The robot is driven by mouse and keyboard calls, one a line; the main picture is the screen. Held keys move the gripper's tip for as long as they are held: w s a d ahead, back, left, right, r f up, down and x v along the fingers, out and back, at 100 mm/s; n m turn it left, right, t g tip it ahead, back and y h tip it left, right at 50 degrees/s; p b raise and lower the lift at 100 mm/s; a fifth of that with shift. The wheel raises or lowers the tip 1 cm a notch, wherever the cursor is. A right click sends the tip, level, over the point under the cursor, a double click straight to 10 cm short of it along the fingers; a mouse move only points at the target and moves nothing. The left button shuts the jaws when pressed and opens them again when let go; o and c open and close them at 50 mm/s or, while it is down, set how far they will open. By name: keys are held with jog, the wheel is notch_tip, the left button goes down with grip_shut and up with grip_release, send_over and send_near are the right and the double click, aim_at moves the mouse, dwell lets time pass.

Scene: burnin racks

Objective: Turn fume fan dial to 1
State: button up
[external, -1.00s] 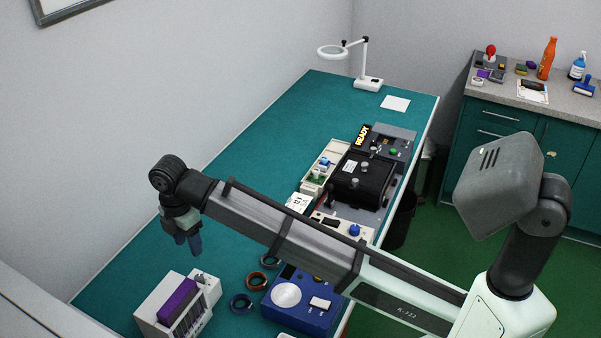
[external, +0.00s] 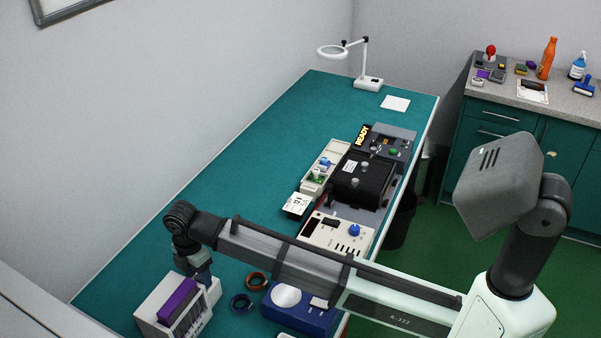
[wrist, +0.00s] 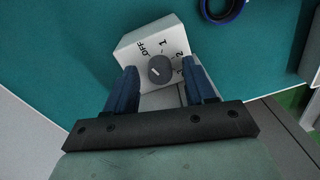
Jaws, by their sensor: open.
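The fume fan dial (wrist: 160,69) is a dark round knob on a white box (wrist: 132,50) marked OFF, 1 and 2, with another mark partly hidden. A small pale line shows on the knob; I cannot tell surely which mark it points to. My gripper (wrist: 160,80) is open, with one blue finger on each side of the knob in the wrist view. Contact cannot be made out. In the external view my gripper (external: 205,281) is low over the white box (external: 214,293) and hides the knob.
A white unit with a purple block (external: 178,300) stands immediately left of the dial. Dark rings (external: 241,302) and a blue device (external: 300,312) lie to the right. Equipment, including a white panel with a blue knob (external: 354,230), lines the bench's right side. The bench's left rear is clear.

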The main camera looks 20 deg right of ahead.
grip_shut()
dwell(0.6)
jog(key=shift+m, duration=0.3)
jog(key=m, duration=0.9)
dwell(0.5)
